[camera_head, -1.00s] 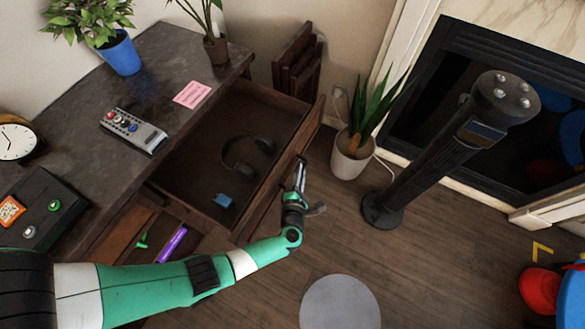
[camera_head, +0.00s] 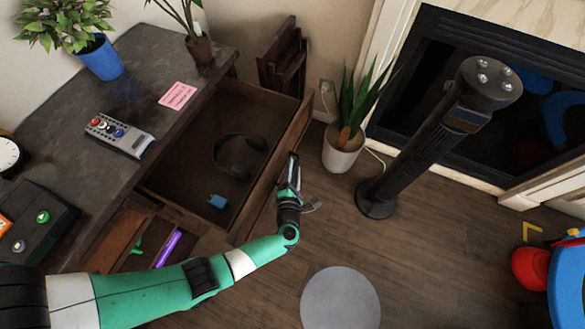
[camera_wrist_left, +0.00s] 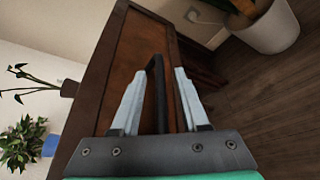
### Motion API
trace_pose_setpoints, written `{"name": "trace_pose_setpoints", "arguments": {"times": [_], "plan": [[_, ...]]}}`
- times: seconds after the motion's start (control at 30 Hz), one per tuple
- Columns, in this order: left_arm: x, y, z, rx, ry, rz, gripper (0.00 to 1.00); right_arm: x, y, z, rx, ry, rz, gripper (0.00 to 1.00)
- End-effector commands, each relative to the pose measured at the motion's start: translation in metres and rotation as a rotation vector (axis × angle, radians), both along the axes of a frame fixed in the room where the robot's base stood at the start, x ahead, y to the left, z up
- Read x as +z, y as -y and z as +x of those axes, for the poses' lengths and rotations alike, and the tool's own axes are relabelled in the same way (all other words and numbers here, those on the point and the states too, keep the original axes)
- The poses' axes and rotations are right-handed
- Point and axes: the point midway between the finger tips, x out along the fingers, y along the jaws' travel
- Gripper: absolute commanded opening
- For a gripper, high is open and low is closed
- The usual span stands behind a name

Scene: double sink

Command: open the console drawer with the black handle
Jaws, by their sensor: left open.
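The console drawer (camera_head: 187,165) stands pulled out from the dark console, with black headphones (camera_head: 240,155) and a small blue item (camera_head: 217,201) inside. My left gripper (camera_head: 291,168) is at the outer face of the drawer front. In the left wrist view its open fingers (camera_wrist_left: 158,88) lie either side of the black handle (camera_wrist_left: 155,85) on the brown drawer front (camera_wrist_left: 142,42). Whether the fingers touch the handle cannot be told. The handle is mostly hidden by the gripper in the head view. My right gripper is in neither view.
A second drawer (camera_head: 125,232) at lower left is partly open, holding purple and green items. A potted plant (camera_head: 343,150) and a black column (camera_head: 430,135) stand beyond the drawer. A grey disc (camera_head: 340,300) lies on otherwise clear nearby floor.

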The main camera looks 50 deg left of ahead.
Motion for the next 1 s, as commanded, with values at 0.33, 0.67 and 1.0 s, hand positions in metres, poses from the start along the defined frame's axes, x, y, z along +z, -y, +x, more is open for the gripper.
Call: {"name": "trace_pose_setpoints", "arguments": {"times": [0.33, 0.67, 1.0], "plan": [[0.02, 0.048, -0.051, -0.009, -0.001, 0.0, 0.45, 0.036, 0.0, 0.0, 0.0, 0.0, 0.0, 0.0], [0.025, 0.073, -0.082, -0.002, 0.001, -0.001, 0.45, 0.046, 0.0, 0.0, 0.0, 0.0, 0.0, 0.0], [0.025, 0.073, -0.082, -0.001, 0.001, -0.001, 0.45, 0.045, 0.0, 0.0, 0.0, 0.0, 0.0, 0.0]]}}
